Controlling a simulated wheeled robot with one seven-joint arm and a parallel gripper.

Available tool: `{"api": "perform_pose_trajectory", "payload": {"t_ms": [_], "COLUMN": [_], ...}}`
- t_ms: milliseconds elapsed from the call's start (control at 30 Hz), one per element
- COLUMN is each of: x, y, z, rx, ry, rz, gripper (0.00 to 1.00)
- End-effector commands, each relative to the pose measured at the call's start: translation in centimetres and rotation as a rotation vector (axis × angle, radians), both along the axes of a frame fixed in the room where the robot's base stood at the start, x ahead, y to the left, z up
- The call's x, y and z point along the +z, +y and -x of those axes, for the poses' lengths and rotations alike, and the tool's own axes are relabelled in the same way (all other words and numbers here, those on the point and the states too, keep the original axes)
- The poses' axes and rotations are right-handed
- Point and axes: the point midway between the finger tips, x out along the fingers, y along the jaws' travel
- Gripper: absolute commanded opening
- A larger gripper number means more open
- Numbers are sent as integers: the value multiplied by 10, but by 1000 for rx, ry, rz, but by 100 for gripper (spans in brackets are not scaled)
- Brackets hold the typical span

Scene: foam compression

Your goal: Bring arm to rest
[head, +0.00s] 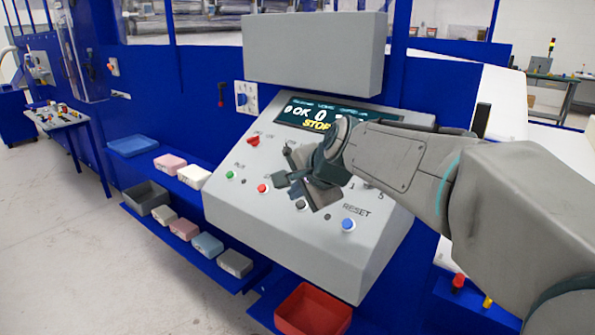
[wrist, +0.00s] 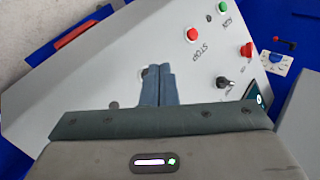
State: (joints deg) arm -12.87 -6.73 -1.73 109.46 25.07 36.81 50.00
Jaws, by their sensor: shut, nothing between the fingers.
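My arm (head: 400,160) reaches in from the right in the head view and stretches over the sloped grey control panel (head: 255,230). My gripper (head: 283,182) hangs in front of the panel's middle, over its buttons. In the wrist view my gripper (wrist: 158,72) shows its two fingers together, with nothing between them. The grey panel face (wrist: 90,85) lies behind the fingers. I cannot tell the exact gap between fingertips and panel.
The panel has a display (head: 315,115), a green button (head: 230,175), red buttons and a blue RESET button (head: 348,225). Foam blocks (head: 206,245) and a grey bin (head: 147,198) sit on blue shelves at left. A red bin (head: 312,310) is below. Open floor (head: 80,260) lies left.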

Motion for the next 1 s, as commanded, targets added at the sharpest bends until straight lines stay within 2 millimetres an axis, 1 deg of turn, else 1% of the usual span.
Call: {"api": "perform_pose_trajectory", "payload": {"t_ms": [33, 67, 100, 167, 200, 267, 300, 400, 500, 633, 1000], "x": [-8, -16, -28, -47, -60, -78, -89, -111, -126, -134, -135], "y": [-16, -26, -40, -61, -74, -92, -103, -123, -136, -143, -143], "z": [18, 31, 49, 79, 99, 129, 147, 186, 211, 225, 225], "rx": [42, 81, 139, 236, 305, 405, 471, 613, 713, 770, 773], "ry": [4, 10, 18, 38, 56, 84, 105, 151, 186, 206, 205], "rz": [76, 133, 215, 338, 415, 519, 579, 693, 760, 794, 795], "gripper": [0, 0, 0, 0, 0, 0, 0, 0, 0, 0, 0]}}
